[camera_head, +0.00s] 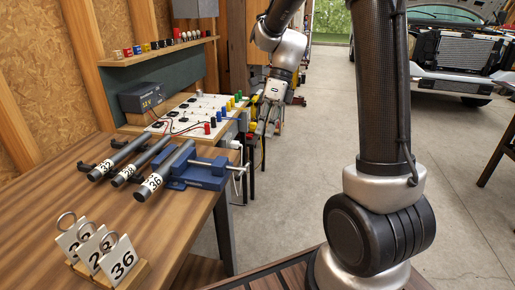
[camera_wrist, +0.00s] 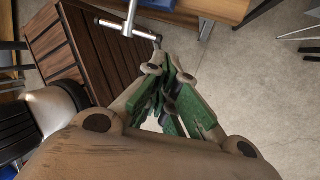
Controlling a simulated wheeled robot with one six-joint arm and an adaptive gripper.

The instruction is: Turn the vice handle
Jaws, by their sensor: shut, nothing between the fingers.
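The blue vice (camera_head: 205,174) sits at the right edge of the wooden workbench, near a tube marked 36. Its silver handle (camera_head: 240,170) is a crossbar on a screw that sticks out past the bench edge. The handle (camera_wrist: 127,29) also shows at the top of the wrist view, left of my fingertips. My gripper (camera_head: 263,128) is beyond the handle in the head view, beside the bench's far end. In the wrist view my gripper (camera_wrist: 170,72) has its green-padded fingers together and empty. The fingertips look close to the handle's right end; I cannot tell whether they touch.
Other numbered tubes (camera_head: 118,158) lie beside the vice. Numbered tags on rings (camera_head: 97,245) stand at the front of the workbench (camera_head: 165,240). A white board with coloured knobs (camera_head: 195,112) and a power supply (camera_head: 142,97) are behind. Open concrete floor (camera_head: 310,130) lies to the right.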

